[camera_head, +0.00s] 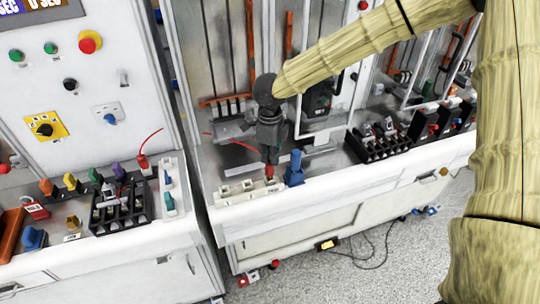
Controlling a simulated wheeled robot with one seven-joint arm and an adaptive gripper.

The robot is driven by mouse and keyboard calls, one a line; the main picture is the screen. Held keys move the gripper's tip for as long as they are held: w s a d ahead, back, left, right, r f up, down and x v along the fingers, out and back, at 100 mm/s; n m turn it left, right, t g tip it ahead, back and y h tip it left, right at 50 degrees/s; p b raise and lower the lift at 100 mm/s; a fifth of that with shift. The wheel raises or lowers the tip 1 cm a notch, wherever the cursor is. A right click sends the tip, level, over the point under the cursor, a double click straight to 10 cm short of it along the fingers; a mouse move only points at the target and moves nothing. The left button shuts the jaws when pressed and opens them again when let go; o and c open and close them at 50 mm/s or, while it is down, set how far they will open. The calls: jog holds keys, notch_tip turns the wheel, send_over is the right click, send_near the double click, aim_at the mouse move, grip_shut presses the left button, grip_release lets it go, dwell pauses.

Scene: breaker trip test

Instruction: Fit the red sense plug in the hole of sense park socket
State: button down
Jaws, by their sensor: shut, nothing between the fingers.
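My gripper (269,150) points down over the white bench ledge in the middle and is shut, with its tips just above a red plug. The red sense plug (270,171) stands about upright at the right end of a low white socket strip (234,193), apparently in or on its end hole. The picture is too small to tell how deep it sits or whether the fingertips touch it. A thin red lead shows to the left, behind the gripper. The sense park socket itself is not clearly told apart; the plug hides the end hole.
A blue knob-like plug (294,168) stands close to the right of the gripper. Black terminal blocks (378,143) are further right. On the left bench, another red plug (143,162) with a red lead stands beside a black breaker block (121,210). A gap separates the two benches.

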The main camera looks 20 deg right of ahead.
jog(key=shift+s+f, duration=0.1)
jog(key=shift+f, duration=0.2)
jog(key=shift+r, duration=0.1)
notch_tip(320, 180, up, 3)
jog(key=p, duration=0.3)
jog(key=shift+p, duration=0.4)
notch_tip(320, 180, up, 12)
dwell(0.4)
jog(key=shift+f, duration=0.2)
